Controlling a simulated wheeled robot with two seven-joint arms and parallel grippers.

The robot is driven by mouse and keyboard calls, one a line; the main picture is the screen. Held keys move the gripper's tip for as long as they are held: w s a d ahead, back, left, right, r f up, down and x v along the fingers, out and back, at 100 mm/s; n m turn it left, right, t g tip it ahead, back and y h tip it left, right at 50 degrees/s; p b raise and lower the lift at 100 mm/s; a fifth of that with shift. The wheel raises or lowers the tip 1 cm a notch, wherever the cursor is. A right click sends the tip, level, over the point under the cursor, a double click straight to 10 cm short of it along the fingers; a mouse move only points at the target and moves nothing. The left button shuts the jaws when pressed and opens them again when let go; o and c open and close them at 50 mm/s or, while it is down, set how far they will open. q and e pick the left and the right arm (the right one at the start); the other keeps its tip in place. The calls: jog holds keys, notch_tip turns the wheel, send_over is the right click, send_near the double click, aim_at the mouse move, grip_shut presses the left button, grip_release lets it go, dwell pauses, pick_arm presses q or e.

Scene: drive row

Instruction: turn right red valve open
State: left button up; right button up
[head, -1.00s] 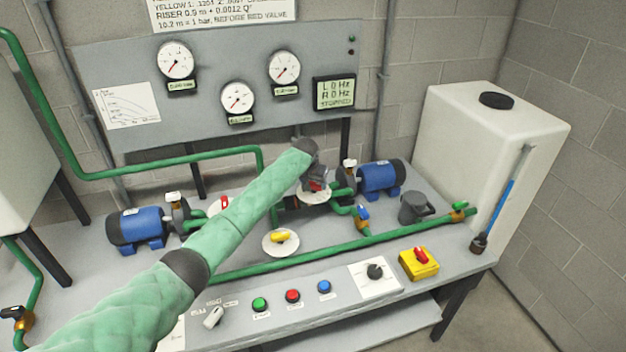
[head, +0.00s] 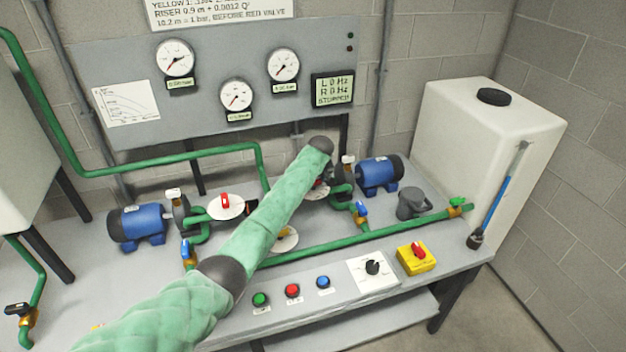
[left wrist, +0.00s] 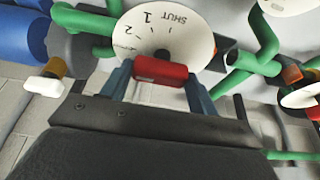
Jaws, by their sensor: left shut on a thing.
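The right red valve has a red handle (left wrist: 161,70) over a white round dial plate (left wrist: 168,28) marked SHUT, 1 and 2. My left gripper (left wrist: 158,82) is shut on this handle, with one finger at each end of it. In the head view my green-sleeved left arm reaches over the bench to this valve and hides most of it. Only part of its dial plate (head: 316,194) shows there. The left red valve (head: 225,201) stands clear of the arm on its own white plate. My right gripper is not in view.
Blue pump motors stand at left (head: 137,224) and right (head: 379,174). A green pipe (head: 370,235) runs along the bench in front. Nearer are push buttons (head: 292,290), a black knob (head: 372,267) and a yellow-and-red switch (head: 416,257). A white tank (head: 480,135) stands at right.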

pick_arm(q)
jog(key=shift+r, duration=0.1)
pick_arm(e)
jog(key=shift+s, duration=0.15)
pick_arm(q)
jog(key=o, duration=0.9)
jog(key=shift+o, duration=0.4)
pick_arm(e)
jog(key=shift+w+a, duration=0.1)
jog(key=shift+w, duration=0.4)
